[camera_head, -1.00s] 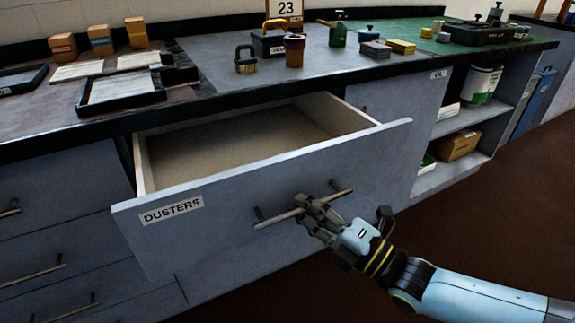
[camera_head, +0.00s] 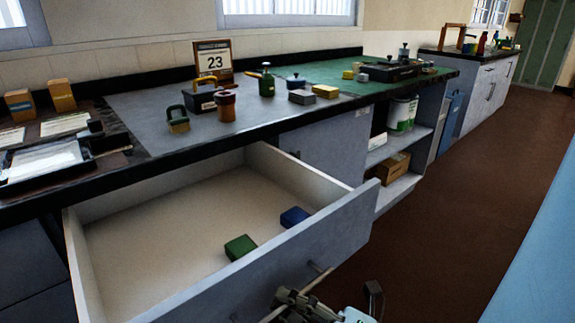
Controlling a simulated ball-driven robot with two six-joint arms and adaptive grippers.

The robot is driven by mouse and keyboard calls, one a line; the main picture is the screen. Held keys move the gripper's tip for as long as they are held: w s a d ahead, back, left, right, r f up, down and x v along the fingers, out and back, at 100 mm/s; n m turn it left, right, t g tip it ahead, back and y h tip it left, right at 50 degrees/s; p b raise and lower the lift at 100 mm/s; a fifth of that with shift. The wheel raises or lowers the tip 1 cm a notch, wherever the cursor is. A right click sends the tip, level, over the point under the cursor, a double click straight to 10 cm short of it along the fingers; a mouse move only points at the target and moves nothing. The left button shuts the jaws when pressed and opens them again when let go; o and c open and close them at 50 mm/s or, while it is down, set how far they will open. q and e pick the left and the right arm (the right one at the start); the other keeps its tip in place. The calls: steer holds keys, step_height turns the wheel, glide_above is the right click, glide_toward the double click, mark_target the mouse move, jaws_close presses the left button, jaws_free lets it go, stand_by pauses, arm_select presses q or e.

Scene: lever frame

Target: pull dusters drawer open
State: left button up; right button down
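The grey dusters drawer (camera_head: 345,222) is pulled far out from under the counter. Its pale interior shows a green block (camera_head: 240,247) and a blue block (camera_head: 294,216) lying near the front panel. Its label is out of view. My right gripper (camera_head: 296,303) is at the bottom edge, with its fingers around the drawer's bar handle (camera_head: 318,276); it looks shut on it, though the lower part is cut off. My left gripper is not in view.
Open shelves (camera_head: 385,150) hold tubs and a box. The brown floor (camera_head: 440,220) to the right is clear.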

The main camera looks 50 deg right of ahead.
steer(key=c, duration=1.6)
jaws_free()
steer(key=shift+c, duration=0.2)
steer(key=shift+s, duration=0.1)
steer(key=v, duration=1.2)
